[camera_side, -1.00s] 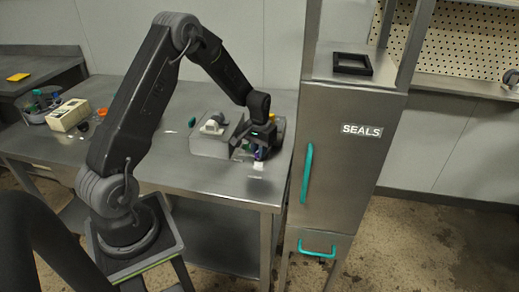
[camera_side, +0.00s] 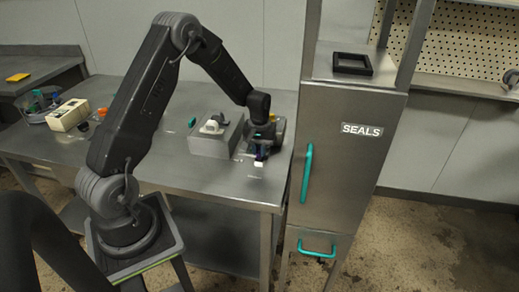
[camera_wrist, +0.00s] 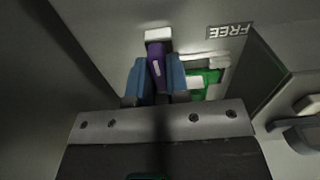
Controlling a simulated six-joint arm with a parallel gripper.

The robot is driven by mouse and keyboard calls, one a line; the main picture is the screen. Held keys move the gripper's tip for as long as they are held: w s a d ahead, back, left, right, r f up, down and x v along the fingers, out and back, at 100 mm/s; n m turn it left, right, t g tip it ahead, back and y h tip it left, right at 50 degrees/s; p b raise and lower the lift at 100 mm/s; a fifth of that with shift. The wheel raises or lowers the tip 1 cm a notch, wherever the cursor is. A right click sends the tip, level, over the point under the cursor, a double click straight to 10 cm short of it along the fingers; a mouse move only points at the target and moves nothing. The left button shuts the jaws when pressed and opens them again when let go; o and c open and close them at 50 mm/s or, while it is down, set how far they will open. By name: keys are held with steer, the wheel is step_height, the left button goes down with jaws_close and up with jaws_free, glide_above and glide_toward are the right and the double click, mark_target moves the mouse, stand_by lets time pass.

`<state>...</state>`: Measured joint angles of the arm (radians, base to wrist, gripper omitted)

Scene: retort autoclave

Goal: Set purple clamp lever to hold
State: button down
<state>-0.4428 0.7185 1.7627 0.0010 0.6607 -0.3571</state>
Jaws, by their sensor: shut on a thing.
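The purple clamp lever (camera_wrist: 157,68) is between the blue fingers of my gripper (camera_wrist: 157,78) in the wrist view. My gripper is shut on it. A white block (camera_wrist: 158,35) shows at the lever's far end. A label reading FREE (camera_wrist: 231,31) appears upside down to the right of the lever. In the side view my gripper (camera_side: 259,155) is low at the right end of the steel bench, and the lever is mostly hidden there. I see no hold label.
A green and white part (camera_wrist: 207,78) lies just right of the fingers. A grey box (camera_side: 209,145) stands left of my gripper on the bench (camera_side: 190,178). The SEALS cabinet (camera_side: 350,170) with teal handles stands close on the right.

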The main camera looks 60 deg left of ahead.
steer(key=c, duration=1.1)
jaws_free()
step_height(320, 180, up, 14)
steer(key=s+d+r+m+t, duration=0.25)
steer(key=s+d+r, duration=0.25)
steer(key=d+r, duration=0.3)
steer(key=s+d+r+m+t, duration=0.1)
steer(key=s+d+r+m, duration=0.1)
steer(key=s+d, duration=0.4)
steer(key=s+d+r+m+t, duration=0.1)
steer(key=s+d+m, duration=0.3)
steer(key=s, duration=0.7)
steer(key=shift+s+d+r+m+t, duration=0.3)
steer(key=shift+d+t, duration=0.25)
steer(key=shift+d, duration=0.35)
